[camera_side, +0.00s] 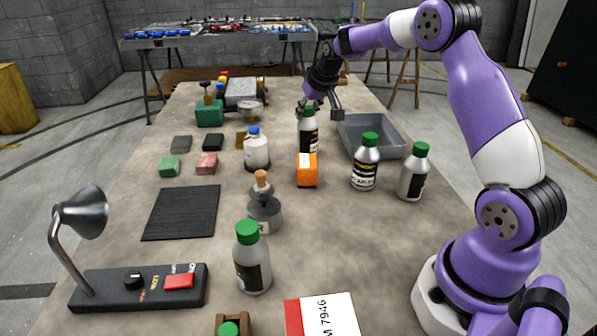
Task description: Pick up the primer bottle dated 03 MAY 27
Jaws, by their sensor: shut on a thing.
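My gripper (318,108) points down over a green-capped bottle (308,134) with a dark label near the middle of the table. It is shut on this bottle at the cap end. The bottle looks upright; an orange box in front hides its lower part. More green-capped bottles stand upright: one with a black and white label (365,165), one at the right (413,174), and one at the front (252,262). A blue-capped white bottle (257,152) stands left of the gripper. No date is readable on any bottle.
The orange box (307,171) stands just in front of the held bottle. A grey tray (372,150) lies to its right. A burner-like vessel (264,208), a black mat (182,212), a lamp (83,212) and a red-and-white box (325,315) are nearer.

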